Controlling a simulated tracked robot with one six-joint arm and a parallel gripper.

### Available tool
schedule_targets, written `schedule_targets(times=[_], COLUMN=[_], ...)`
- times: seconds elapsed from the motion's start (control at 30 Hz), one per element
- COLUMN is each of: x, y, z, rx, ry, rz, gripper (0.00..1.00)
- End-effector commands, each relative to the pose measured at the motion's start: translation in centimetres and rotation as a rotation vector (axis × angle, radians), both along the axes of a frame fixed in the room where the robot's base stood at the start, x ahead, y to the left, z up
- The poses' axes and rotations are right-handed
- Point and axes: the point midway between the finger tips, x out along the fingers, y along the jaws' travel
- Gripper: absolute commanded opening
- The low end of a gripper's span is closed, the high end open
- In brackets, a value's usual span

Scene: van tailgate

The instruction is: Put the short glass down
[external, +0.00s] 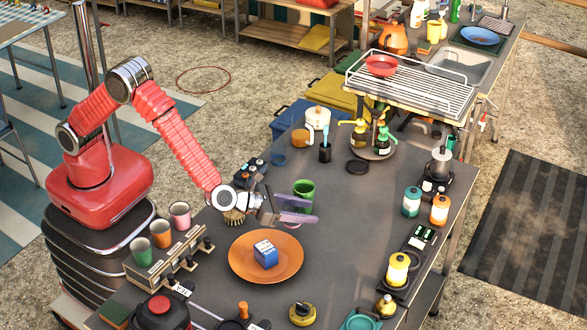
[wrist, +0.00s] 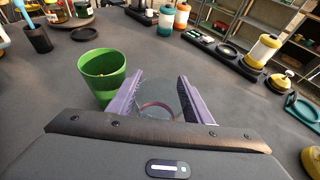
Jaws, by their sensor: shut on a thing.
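The short glass (wrist: 158,98) is clear, with a reddish ring near its lower end, and sits between the two purple fingers in the wrist view. My gripper (wrist: 157,95) is shut on it. In the external view my gripper (external: 304,209) is low over the dark counter (external: 345,225), and the glass is too faint to make out there. I cannot tell whether its bottom touches the counter. A green cup (wrist: 102,73) stands upright just left of my fingers in the wrist view; it also shows behind my gripper in the external view (external: 304,187).
An orange plate (external: 240,262) with a blue box (external: 265,253) lies in front of my gripper. A brush (external: 235,216) is by my wrist. The counter right of my fingers is clear.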

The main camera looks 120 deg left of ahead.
Motion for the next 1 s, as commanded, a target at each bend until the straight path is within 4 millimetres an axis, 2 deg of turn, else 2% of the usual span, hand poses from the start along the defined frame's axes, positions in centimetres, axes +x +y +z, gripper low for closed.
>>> schedule_targets(times=[0.33,0.73,0.77,1.0], x=[0.0,0.0,0.0,0.0], y=[0.0,0.0,0.0,0.0], z=[-3.5,-3.9,-4.0,-3.9], rx=[0.0,0.0,0.0,-0.001], ry=[0.001,0.001,0.001,0.0], rz=[0.0,-0.001,-0.001,-0.001], gripper=[0.19,0.19,0.46,0.63])
